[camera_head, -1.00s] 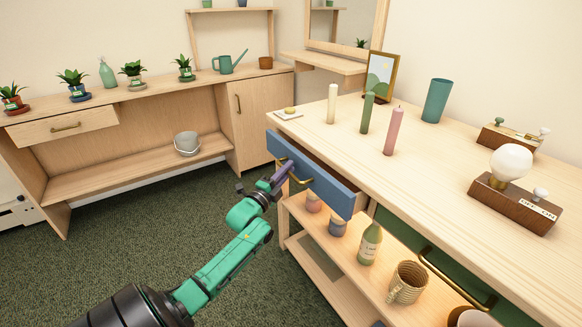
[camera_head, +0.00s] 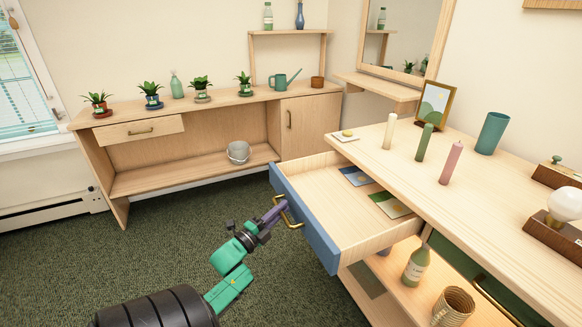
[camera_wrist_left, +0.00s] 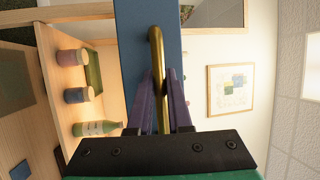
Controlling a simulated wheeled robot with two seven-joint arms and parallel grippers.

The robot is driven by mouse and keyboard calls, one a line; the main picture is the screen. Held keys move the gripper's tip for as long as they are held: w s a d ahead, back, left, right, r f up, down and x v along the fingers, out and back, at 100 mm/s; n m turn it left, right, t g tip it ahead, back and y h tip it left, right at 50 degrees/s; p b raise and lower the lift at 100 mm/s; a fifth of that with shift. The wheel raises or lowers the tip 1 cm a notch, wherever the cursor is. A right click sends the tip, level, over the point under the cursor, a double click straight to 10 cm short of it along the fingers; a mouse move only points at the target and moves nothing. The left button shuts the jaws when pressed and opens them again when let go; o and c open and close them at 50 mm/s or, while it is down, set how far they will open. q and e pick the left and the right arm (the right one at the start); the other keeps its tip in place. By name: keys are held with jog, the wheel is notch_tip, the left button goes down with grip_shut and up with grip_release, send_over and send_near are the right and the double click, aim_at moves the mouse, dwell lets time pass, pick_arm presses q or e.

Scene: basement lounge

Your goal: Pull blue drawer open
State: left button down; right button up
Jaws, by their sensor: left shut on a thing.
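The blue drawer (camera_head: 305,215) stands well out from the wooden table (camera_head: 455,200) in the head view. Flat cards (camera_head: 390,204) lie inside it. Its brass handle (camera_head: 289,213) is on the blue front. My left gripper (camera_head: 281,207) is shut on this handle. In the left wrist view, the purple fingers of the left gripper (camera_wrist_left: 161,103) lie on both sides of the brass handle (camera_wrist_left: 156,60), with the blue drawer front (camera_wrist_left: 133,45) behind. My right gripper is not in view.
Candles (camera_head: 424,142), a picture frame (camera_head: 436,106), a teal cup (camera_head: 492,133) and a lamp (camera_head: 562,209) stand on the tabletop. A bottle (camera_head: 415,266) and a woven mug (camera_head: 453,306) stand on the shelf below. Green carpet (camera_head: 190,240) is clear left of the drawer.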

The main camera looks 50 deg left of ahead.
pick_arm(q)
jog(key=shift+s+a+f, duration=0.1)
jog(key=shift+s+a, duration=0.05)
jog(key=shift+s, duration=0.5)
jog(key=c, duration=0.8)
grip_release()
jog(key=shift+c, duration=0.2)
jog(key=s+d+f, duration=0.1)
jog(key=s+f, duration=0.1)
jog(key=s, duration=1.2)
jog(key=shift+d+f, duration=0.2)
jog(key=shift+d, duration=0.05)
